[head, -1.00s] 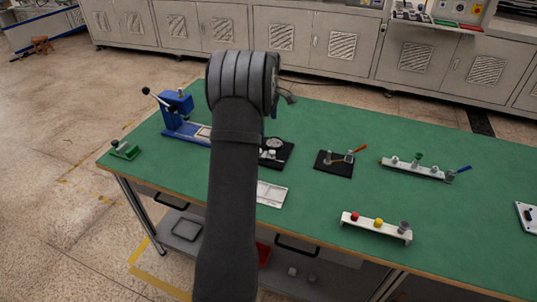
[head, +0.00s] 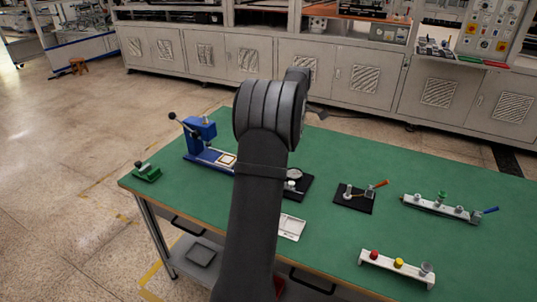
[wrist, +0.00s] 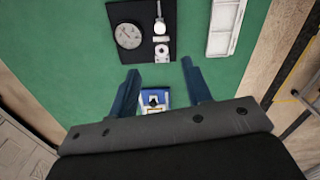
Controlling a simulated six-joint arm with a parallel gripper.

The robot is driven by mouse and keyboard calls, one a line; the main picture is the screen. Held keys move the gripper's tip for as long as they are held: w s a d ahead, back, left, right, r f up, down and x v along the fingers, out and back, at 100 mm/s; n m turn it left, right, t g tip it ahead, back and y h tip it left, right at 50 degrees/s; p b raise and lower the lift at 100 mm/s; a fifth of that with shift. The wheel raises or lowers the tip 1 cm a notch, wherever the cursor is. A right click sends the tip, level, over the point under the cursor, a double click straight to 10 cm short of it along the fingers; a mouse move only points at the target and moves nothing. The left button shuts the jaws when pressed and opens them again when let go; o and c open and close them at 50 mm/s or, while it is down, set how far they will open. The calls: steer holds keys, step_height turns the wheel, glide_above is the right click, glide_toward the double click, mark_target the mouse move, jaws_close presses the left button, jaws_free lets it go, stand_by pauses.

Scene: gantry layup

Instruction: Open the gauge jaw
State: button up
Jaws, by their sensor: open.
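The dial gauge stands on a black base (wrist: 117,52) at the top of the wrist view. It has a round dial (wrist: 128,36) and small metal parts (wrist: 161,45) beside the dial, with a rod at the top. I cannot tell which part is the jaw or how it stands. In the head view my arm partly covers the gauge; its base (head: 305,190) shows at the arm's right. My gripper (wrist: 159,68) is open and empty, its two blue fingers apart and pointing toward the gauge's side of the table. In the head view the fingers are hidden.
A blue press (head: 199,140) with a lever stands at the left, near a small green fixture (head: 146,173). A white tray (head: 291,228) lies in front of the gauge. A black plate with an orange-handled lever (head: 355,198) and two racks (head: 396,268) stand to the right.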

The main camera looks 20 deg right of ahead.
step_height(320, 180, down, 17)
steer(key=shift+f, duration=0.15)
stand_by(0.4)
steer(key=shift+d, duration=0.1)
jaws_close()
